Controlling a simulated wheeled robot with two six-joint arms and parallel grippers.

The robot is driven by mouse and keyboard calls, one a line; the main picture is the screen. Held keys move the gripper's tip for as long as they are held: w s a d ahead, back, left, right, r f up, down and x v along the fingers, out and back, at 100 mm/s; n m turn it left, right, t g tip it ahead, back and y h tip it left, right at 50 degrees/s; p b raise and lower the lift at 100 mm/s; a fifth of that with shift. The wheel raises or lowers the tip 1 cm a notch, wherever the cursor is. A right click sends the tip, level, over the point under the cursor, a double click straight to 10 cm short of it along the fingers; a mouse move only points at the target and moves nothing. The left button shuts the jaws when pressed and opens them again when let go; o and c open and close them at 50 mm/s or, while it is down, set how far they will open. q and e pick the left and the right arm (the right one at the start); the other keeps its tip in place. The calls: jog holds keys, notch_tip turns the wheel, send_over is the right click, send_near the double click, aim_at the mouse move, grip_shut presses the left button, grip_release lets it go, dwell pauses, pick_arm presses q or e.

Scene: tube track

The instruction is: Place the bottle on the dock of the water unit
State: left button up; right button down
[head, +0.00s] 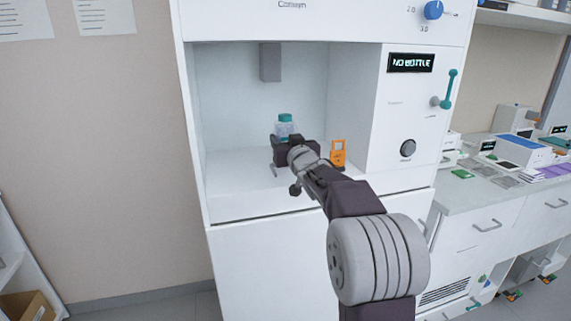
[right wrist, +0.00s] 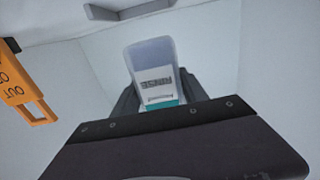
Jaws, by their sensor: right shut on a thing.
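The bottle, pale and translucent with a teal cap (head: 285,119), is inside the open bay of the white water unit (head: 395,165). My right gripper (head: 283,146) reaches into the bay and is shut on the bottle, hiding its lower part in the head view. In the right wrist view the bottle (right wrist: 150,58) stands between the dark fingers, with a label reading RINSE upside down. The unit's display (head: 410,63) reads NO BOTTLE. The dock is hard to make out behind the gripper, and I cannot tell whether the bottle touches the bay floor. My left gripper is not in view.
An orange tag (head: 338,154) stands in the bay just right of my gripper, and also shows in the wrist view (right wrist: 20,82). A grey block (head: 270,62) hangs from the bay's top. A teal-handled lever (head: 448,90) is on the front panel. A cluttered counter stands right.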

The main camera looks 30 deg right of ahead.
notch_tip(320, 180, down, 4)
jog(key=shift+f+b, duration=0.1)
jog(key=shift+b, duration=1.05)
jog(key=shift+w, duration=0.1)
jog(key=c, duration=0.6)
grip_release()
jog(key=shift+s+r, duration=0.2)
jog(key=v, duration=1.1)
jog(key=shift+s+f, duration=0.1)
jog(key=shift+s, duration=0.3)
